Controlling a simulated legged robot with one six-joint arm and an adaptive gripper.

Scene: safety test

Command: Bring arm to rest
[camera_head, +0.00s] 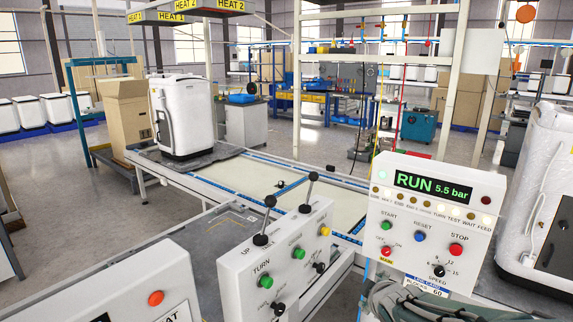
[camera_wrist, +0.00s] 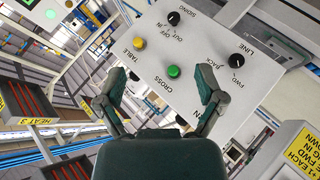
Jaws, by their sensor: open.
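My gripper (camera_wrist: 158,88) is open and empty in the wrist view, its two dark fingers spread apart. Beyond the fingers is a white control panel (camera_wrist: 205,100), seen turned over, with a green button (camera_wrist: 174,71), a yellow button (camera_wrist: 139,43) and black knobs. The green button appears between the fingertips; I cannot tell the distance, and no contact is clear. In the head view a grey-green part of my arm (camera_head: 430,303) shows at the bottom right, below the display box. My fingers cannot be made out there.
A display box (camera_head: 436,220) reads RUN 5.5 bar. Lever panels (camera_head: 268,283) stand left of it. A white machine (camera_head: 183,118) sits on the line behind, and another (camera_head: 540,190) stands at the right edge. A cardboard box (camera_head: 127,118) is at left. Open floor lies at left.

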